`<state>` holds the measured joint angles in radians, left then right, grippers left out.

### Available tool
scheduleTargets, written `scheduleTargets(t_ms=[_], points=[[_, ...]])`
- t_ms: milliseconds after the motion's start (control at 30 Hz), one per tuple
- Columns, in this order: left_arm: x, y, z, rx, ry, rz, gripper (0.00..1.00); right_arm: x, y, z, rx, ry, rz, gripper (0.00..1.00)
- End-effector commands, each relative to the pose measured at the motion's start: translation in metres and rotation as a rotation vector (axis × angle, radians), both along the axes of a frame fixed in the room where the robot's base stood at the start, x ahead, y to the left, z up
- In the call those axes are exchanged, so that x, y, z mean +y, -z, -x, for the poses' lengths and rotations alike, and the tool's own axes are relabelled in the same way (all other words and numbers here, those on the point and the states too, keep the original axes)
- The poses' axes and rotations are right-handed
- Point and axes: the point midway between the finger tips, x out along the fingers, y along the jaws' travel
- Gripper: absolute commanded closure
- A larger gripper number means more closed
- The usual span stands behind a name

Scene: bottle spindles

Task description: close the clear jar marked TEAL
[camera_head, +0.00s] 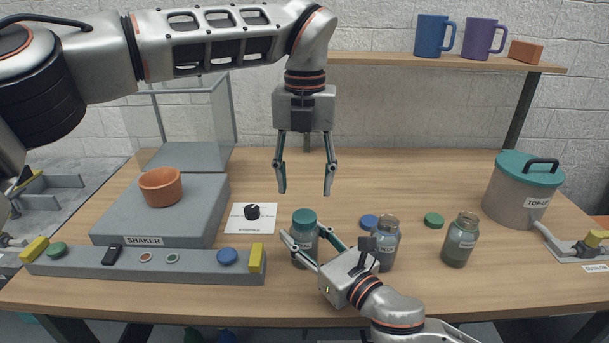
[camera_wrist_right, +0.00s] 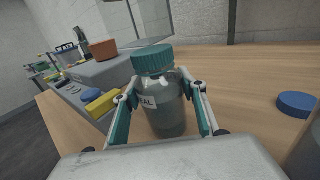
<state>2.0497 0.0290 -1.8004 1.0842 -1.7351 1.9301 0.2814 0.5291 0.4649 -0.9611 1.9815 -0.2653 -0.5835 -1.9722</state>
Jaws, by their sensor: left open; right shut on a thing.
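The clear jar marked TEAL (camera_head: 305,249) stands upright on the table, a little left of the middle. A teal lid (camera_head: 304,216) sits on its mouth; I cannot tell how tightly. My right gripper (camera_head: 303,238) is shut around the jar's body from the near right. In the right wrist view the jar (camera_wrist_right: 166,112) is between both fingers, its label partly readable as "AL", with the teal lid (camera_wrist_right: 153,59) on top. My left gripper (camera_head: 306,193) is open and empty, pointing down above the lid and apart from it.
Two open jars (camera_head: 386,250) (camera_head: 459,243) stand to the right, with a blue lid (camera_head: 370,221) and a green lid (camera_head: 433,220) near them. The shaker (camera_head: 115,227) with an orange bowl (camera_head: 160,187) is at left; the top-up pot (camera_head: 514,200) is at right.

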Motion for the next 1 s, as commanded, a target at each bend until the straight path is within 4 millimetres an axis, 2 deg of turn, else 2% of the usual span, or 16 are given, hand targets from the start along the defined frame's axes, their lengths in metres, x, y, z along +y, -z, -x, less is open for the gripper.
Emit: scheduleTargets(t_ms=[300,500,700,1000], points=[[0.0004,-0.0043,-0.0003,-0.001,-0.558,0.001,0.50,0.0001,-0.0002,-0.0001,0.000,0.000,0.000,1.00],[0.0004,-0.0061,0.0000,0.001,-0.796,0.001,0.50,0.0001,-0.0002,-0.0001,0.000,0.000,0.000,1.00],[0.0004,-0.0068,-0.0001,0.001,-0.886,0.001,0.50,0.0000,-0.0002,0.0000,0.000,0.000,0.000,1.00],[0.0004,-0.0067,-0.0001,0.000,-0.890,0.001,0.50,0.0001,-0.0002,0.0001,0.000,0.000,0.000,1.00]])
